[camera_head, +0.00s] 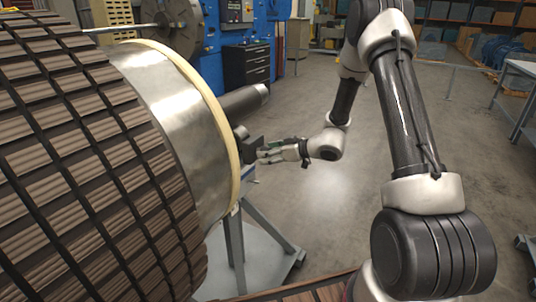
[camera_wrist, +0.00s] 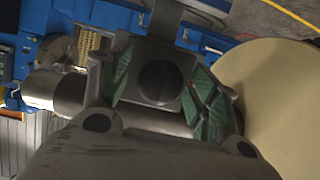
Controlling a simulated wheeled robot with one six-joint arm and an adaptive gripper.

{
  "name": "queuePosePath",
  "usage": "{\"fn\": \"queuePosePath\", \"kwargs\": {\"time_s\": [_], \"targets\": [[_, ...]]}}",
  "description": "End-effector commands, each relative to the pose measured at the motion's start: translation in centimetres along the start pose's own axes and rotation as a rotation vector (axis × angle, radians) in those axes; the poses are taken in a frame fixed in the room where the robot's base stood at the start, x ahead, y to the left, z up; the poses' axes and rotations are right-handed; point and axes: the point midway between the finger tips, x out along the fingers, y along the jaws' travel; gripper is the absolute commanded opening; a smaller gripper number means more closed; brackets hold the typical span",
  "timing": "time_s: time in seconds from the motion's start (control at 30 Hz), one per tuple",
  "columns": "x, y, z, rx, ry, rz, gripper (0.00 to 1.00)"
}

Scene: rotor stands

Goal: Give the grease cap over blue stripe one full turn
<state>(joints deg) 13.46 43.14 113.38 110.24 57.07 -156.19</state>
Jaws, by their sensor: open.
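In the wrist view a dark square block with a round dark cap (camera_wrist: 160,80) on its face sits between the green-padded fingers of my gripper (camera_wrist: 161,88). The fingers are open, one on each side of the block; I cannot tell whether they touch it. In the head view my gripper (camera_head: 266,153) is beside the cream-edged end of the big rotor (camera_head: 160,95), close to a small dark block (camera_head: 251,144). I cannot make out a blue stripe by the cap, and the cap's face is hidden in the head view.
A thick grey shaft (camera_head: 245,101) sticks out above my gripper. The rotor's cream end face (camera_wrist: 285,105) is close on the right in the wrist view. A grey steel stand (camera_head: 236,255) is below. Open floor lies behind my arm; a dark drawer cabinet (camera_head: 246,66) stands farther back.

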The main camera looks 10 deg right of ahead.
Motion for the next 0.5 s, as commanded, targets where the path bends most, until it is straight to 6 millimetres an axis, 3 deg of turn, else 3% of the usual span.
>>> {"fn": "queuePosePath", "kwargs": {"time_s": [0.33, 0.37, 0.5], "targets": [[0.77, 0.0, -0.01, 0.001, 0.0, 0.001, 0.61], [0.77, 0.0, -0.01, 0.001, 0.0, 0.001, 0.6], [0.76, 0.0, 0.0, 0.001, 0.0, 0.0, 0.34]]}}
